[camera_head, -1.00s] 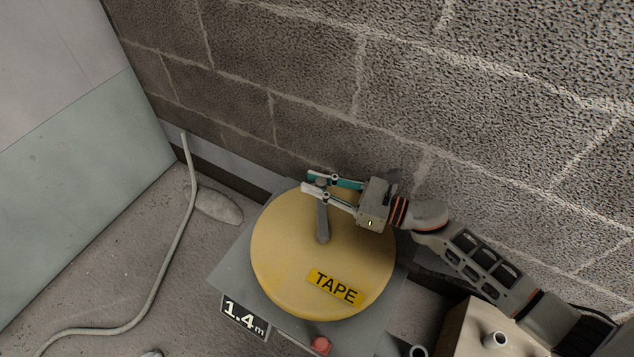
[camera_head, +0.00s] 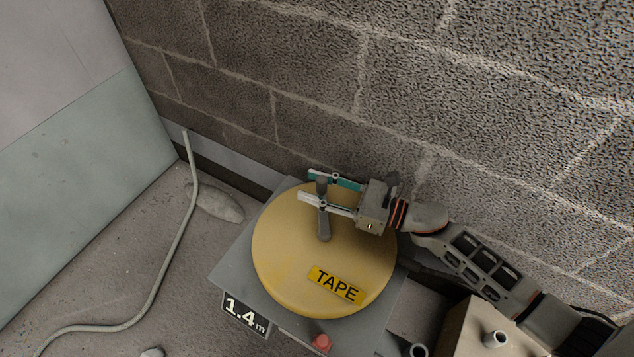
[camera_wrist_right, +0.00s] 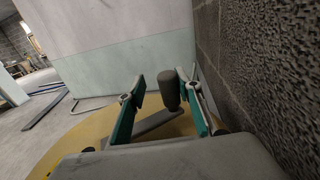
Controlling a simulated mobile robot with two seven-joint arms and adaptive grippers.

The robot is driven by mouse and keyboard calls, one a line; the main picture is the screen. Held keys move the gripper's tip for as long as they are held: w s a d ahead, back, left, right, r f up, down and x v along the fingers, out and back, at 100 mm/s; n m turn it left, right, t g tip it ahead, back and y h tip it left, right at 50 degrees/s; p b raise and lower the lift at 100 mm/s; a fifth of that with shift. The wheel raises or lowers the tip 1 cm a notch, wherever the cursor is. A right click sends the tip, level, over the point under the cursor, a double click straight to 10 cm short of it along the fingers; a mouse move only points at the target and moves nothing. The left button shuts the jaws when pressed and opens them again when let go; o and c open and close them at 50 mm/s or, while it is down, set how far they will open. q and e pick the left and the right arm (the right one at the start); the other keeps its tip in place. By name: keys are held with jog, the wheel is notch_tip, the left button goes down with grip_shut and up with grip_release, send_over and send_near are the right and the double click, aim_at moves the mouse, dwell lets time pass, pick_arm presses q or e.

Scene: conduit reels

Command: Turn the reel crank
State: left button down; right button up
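The yellow reel (camera_head: 280,255) with a TAPE label lies flat on a grey stand, near the block wall. Its grey crank arm (camera_head: 323,225) runs from the reel's middle toward the wall and ends in an upright dark knob (camera_head: 321,186). My right gripper (camera_head: 306,184) is open, with one finger on each side of the knob. In the right wrist view the knob (camera_wrist_right: 170,88) stands between the fingers, nearer the right one, with a clear gap to the left one. My left gripper is not in view.
The stand (camera_head: 232,268) carries a 1.4 m sign (camera_head: 244,314) and a red button (camera_head: 321,342). A block wall (camera_head: 300,80) rises close behind the gripper. A pale conduit (camera_head: 170,260) runs over the floor at left. A beige box (camera_head: 470,330) stands at lower right.

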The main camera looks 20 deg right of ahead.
jog(key=shift+w+d, duration=0.1)
jog(key=shift+d, duration=0.1)
jog(key=shift+s+d, duration=0.2)
jog(key=shift+d, duration=0.05)
jog(key=v, duration=1.1)
jog(key=shift+s+r, duration=0.1)
jog(key=shift+s, duration=0.05)
